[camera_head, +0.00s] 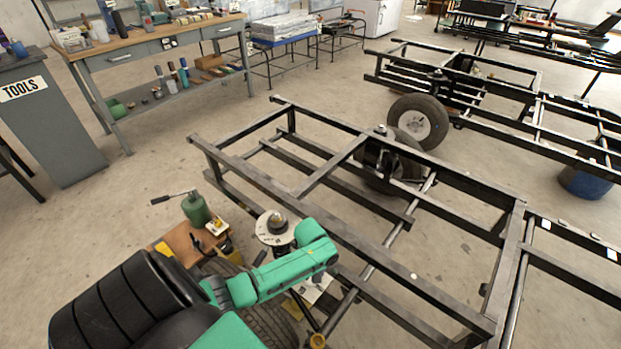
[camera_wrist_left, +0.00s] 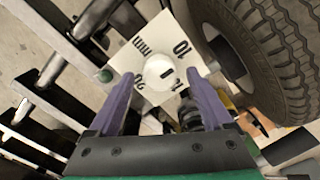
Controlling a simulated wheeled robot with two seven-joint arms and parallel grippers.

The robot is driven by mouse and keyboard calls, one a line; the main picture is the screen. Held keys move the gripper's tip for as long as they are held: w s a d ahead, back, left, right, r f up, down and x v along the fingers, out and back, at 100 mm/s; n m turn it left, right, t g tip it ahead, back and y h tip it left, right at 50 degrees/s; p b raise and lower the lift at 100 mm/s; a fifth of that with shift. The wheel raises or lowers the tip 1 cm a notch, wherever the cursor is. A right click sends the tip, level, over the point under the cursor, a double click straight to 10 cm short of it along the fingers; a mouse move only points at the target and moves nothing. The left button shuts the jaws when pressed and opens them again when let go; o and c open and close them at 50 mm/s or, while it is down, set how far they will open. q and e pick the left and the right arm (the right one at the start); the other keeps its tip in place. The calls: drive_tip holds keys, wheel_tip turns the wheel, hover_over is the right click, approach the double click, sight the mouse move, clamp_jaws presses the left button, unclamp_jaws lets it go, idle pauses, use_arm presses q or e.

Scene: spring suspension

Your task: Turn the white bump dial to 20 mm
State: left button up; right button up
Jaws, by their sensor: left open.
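The white bump dial (camera_wrist_left: 153,72) is a round white knob on a square white plate (camera_wrist_left: 125,57), in the middle of the left wrist view. "10" and "mm" are readable on the plate; other markings are partly covered by the knob and fingers. No pointer on the knob is clear. My left gripper (camera_wrist_left: 160,80) is open, with one purple finger on each side of the knob and no clear grip on it. In the head view my green left arm (camera_head: 290,268) hangs over the white plate (camera_head: 320,285), hiding the knob and fingers. My right gripper is not in view.
A tire (camera_wrist_left: 262,60) stands close to the plate in the wrist view. A black metal frame (camera_head: 345,135) spans the middle of the head view. A workbench (camera_head: 155,48) stands behind; open floor lies between.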

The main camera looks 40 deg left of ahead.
use_arm(q)
wheel_tip(320, 180, down, 2)
drive_tip(key=shift+f, duration=0.1)
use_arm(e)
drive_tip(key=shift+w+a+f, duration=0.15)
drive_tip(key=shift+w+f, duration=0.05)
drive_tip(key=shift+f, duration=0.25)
use_arm(q)
drive_tip(key=shift+c, duration=0.3)
clamp_jaws()
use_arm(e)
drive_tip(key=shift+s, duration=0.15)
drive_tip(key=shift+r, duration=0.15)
